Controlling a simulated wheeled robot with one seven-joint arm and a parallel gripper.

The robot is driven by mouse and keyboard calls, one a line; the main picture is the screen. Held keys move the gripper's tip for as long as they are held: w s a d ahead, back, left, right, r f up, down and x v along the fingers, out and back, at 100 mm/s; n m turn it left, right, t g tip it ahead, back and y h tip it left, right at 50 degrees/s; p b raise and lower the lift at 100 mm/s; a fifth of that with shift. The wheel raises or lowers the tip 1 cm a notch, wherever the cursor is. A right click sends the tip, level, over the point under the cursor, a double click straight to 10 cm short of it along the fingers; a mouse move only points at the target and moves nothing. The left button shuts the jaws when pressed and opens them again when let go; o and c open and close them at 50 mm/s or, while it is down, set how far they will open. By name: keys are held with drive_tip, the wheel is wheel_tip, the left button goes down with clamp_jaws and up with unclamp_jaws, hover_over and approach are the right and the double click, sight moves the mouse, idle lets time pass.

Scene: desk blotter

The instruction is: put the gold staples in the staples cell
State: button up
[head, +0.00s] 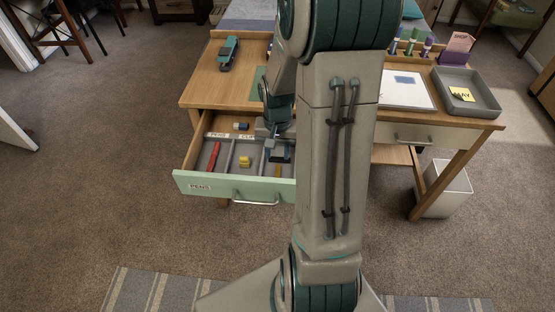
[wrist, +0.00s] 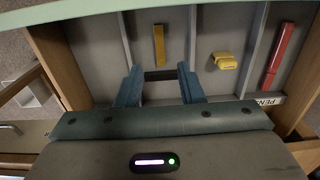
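The gold staples (wrist: 159,45), a narrow gold bar, lie in a grey cell of the open drawer (head: 235,190). That cell is third from the PENS end; its label is not readable. My gripper (wrist: 158,84) is over the same cell, its two blue fingers spread apart. The staples are beyond the fingertips in the wrist view, apart from both fingers. A dark band shows between the fingers; I cannot tell whether it is an object or shadow.
A yellow block (wrist: 224,61) lies in the neighbouring cell and a red pen (wrist: 278,57) in the PENS cell. Thin dividers separate the cells.

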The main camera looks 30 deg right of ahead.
drive_tip(key=s+a+r+n+t, duration=0.2)
drive_tip(key=s+a+r+n, duration=0.4)
drive_tip(key=s+a+r, duration=0.5)
wheel_tip(320, 180, up, 4)
drive_tip(key=shift+s+a+r+n, duration=0.1)
drive_tip(key=shift+s+a+n, duration=0.3)
drive_tip(key=shift+a, duration=0.05)
